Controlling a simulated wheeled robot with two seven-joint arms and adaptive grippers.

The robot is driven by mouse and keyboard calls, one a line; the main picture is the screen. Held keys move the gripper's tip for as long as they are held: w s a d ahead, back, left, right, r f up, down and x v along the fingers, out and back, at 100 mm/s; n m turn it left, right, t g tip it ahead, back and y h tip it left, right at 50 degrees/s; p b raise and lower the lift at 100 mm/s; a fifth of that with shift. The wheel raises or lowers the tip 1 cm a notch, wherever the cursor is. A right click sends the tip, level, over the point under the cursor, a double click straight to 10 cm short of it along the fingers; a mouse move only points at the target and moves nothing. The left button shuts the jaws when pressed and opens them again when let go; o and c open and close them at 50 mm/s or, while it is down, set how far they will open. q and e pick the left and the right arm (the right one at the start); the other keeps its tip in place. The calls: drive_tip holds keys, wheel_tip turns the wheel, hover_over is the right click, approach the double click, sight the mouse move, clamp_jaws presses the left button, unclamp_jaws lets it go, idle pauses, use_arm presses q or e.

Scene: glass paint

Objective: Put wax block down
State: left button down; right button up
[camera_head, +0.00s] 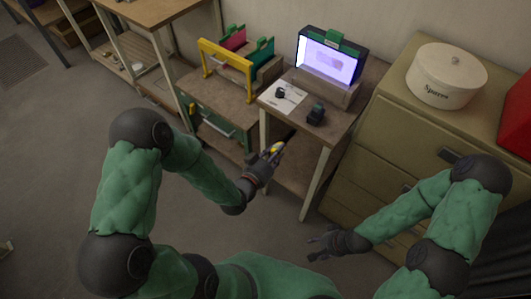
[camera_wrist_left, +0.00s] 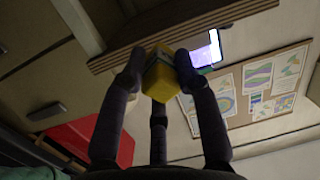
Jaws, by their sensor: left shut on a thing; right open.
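The yellow wax block (camera_head: 275,149) is in my left gripper (camera_head: 267,160), in front of the small table's near edge in the head view. In the left wrist view the dark fingers are closed around the wax block (camera_wrist_left: 160,76), with the table's wooden edge beyond it. Most of the block is hidden by the fingers in the head view. My right gripper (camera_head: 318,244) is open and empty, low in front of the drawer cabinet.
The small table (camera_head: 330,131) carries a lit screen (camera_head: 326,60), a white sheet (camera_head: 287,98) and a dark small object (camera_head: 316,113). A drawer cabinet (camera_head: 373,140) with a white round tin (camera_head: 446,76) stands at right. A wooden cabinet (camera_head: 203,91) stands at left.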

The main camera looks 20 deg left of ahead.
use_arm(q)
drive_tip(key=w+d+r+m+g+h, duration=0.3)
drive_tip(key=d+r+m+h, duration=0.25)
drive_tip(key=d+r, duration=0.2)
drive_tip(key=shift+s+a+r+n+t+y, duration=1.15)
drive_tip(key=shift+r+n+y, duration=0.75)
drive_tip(key=shift+r, duration=0.6)
drive_tip(key=w+d+n+t+y, duration=0.1)
drive_tip(key=w+d+n+y, duration=0.4)
drive_tip(key=w+d+y, duration=0.1)
drive_tip(key=shift+w+d, duration=0.9)
drive_tip(key=shift+w, duration=0.5)
